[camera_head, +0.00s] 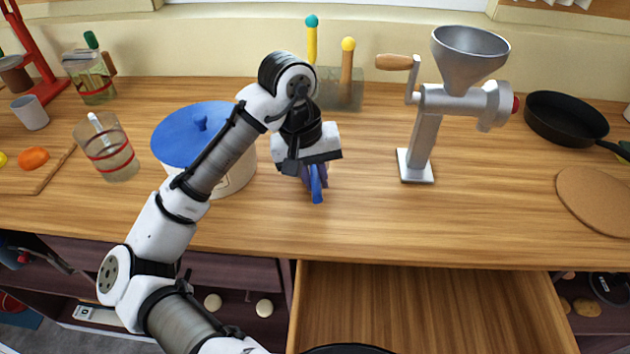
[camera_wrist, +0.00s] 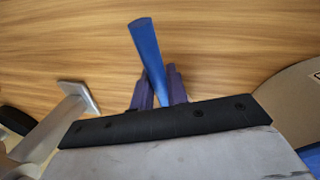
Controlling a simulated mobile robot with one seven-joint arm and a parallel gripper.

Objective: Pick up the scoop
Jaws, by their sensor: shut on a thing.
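The scoop (camera_head: 316,188) shows as a narrow blue piece below my gripper (camera_head: 315,172) in the head view. In the wrist view the blue scoop (camera_wrist: 147,45) sticks out from between the two purple fingers of my gripper (camera_wrist: 159,88). The fingers are shut on it. The rest of the scoop is hidden behind the gripper. My gripper is over the wooden counter (camera_head: 380,220), between the pot and the grinder. I cannot tell whether the scoop touches the counter.
A white pot with a blue lid (camera_head: 193,134) stands just left of my gripper. A metal grinder (camera_head: 428,125) stands to the right, with a black pan (camera_head: 566,117) beyond it. An open drawer (camera_head: 430,305) juts out below the counter. The counter front is clear.

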